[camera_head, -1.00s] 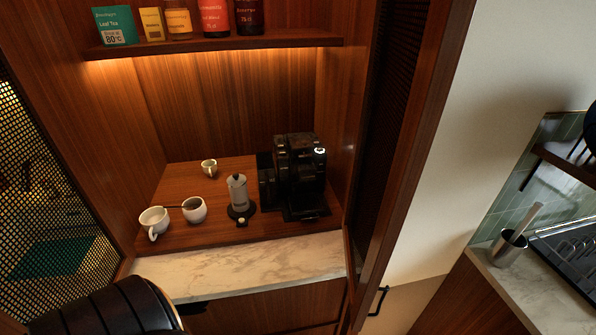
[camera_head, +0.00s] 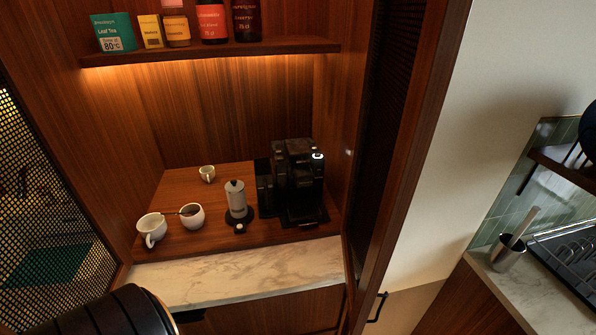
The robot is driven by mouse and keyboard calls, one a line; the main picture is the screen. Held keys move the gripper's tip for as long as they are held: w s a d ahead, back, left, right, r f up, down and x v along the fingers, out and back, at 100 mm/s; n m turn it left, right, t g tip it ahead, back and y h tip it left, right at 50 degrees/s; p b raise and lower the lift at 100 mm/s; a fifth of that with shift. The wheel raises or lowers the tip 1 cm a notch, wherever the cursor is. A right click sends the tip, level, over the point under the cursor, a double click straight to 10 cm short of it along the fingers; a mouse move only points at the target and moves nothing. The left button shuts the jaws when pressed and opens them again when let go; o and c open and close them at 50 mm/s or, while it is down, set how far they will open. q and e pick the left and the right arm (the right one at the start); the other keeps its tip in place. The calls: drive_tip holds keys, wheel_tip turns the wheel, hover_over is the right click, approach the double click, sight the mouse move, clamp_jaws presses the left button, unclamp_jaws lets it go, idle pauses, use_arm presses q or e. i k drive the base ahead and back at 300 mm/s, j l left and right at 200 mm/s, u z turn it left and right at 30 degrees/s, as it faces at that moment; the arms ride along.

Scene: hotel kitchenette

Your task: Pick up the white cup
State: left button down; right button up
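A white cup (camera_head: 151,229) with a handle stands at the front left of the wooden cabinet surface. Its handle points toward the front. A rounder white bowl-like cup (camera_head: 192,217) stands just to its right, with a dark stick or spoon handle reaching out to the left. A smaller cup (camera_head: 207,173) stands further back. A black rounded part of my own body shows at the bottom left, below the cups. Neither of my grippers shows in the head view.
A grey metal pot (camera_head: 236,200) on a dark round base and a black coffee machine (camera_head: 292,182) stand right of the cups. A marble ledge (camera_head: 240,271) runs clear in front. A shelf (camera_head: 210,51) with boxes and bottles hangs above. Cabinet walls close in both sides.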

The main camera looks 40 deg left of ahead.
sight(153, 227)
drive_tip(key=u, duration=2.4)
